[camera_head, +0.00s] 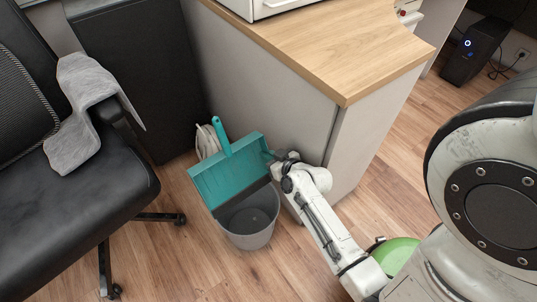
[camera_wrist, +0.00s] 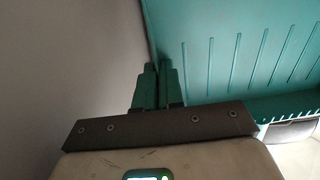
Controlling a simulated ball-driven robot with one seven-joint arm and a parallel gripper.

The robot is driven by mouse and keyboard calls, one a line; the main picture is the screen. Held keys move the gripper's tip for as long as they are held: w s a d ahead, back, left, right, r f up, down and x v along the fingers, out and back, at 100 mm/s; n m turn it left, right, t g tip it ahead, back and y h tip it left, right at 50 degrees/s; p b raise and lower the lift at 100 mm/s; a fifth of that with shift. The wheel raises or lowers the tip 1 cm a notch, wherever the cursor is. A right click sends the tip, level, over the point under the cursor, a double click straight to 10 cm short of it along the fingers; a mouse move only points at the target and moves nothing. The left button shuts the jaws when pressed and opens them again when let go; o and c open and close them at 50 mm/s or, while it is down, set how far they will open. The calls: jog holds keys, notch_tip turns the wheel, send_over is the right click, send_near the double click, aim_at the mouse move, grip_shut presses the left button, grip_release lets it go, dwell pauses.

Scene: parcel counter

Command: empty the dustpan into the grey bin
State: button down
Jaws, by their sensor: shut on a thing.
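The teal dustpan (camera_head: 222,180) is steeply tilted in the head view, its handle up and its lower edge over the grey bin (camera_head: 250,241). I see no debris on its visible face. The bin stands upright on the floor below it, and its inside looks dark; I cannot tell what lies in it. My gripper (camera_head: 272,161) is at the dustpan's right side, shut on its side wall. In the wrist view, the fingers (camera_wrist: 158,88) are closed at the edge of the dustpan (camera_wrist: 235,45), whose ribbed inner face fills the upper right.
A wooden-topped counter (camera_head: 335,45) stands right behind the bin and dustpan. A black office chair (camera_head: 60,225) with a grey cloth (camera_head: 75,125) is at left. A white coiled item (camera_head: 206,142) lies behind the dustpan. A green round object (camera_head: 398,252) is near my arm. Floor in front is clear.

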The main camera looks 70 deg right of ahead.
notch_tip(320, 180, up, 3)
jog(key=p, duration=0.3)
jog(key=shift+r, duration=0.15)
notch_tip(320, 180, down, 3)
jog(key=b, duration=0.3)
jog(key=shift+f, duration=0.2)
jog(key=shift+r, duration=0.15)
jog(key=shift+p, duration=0.3)
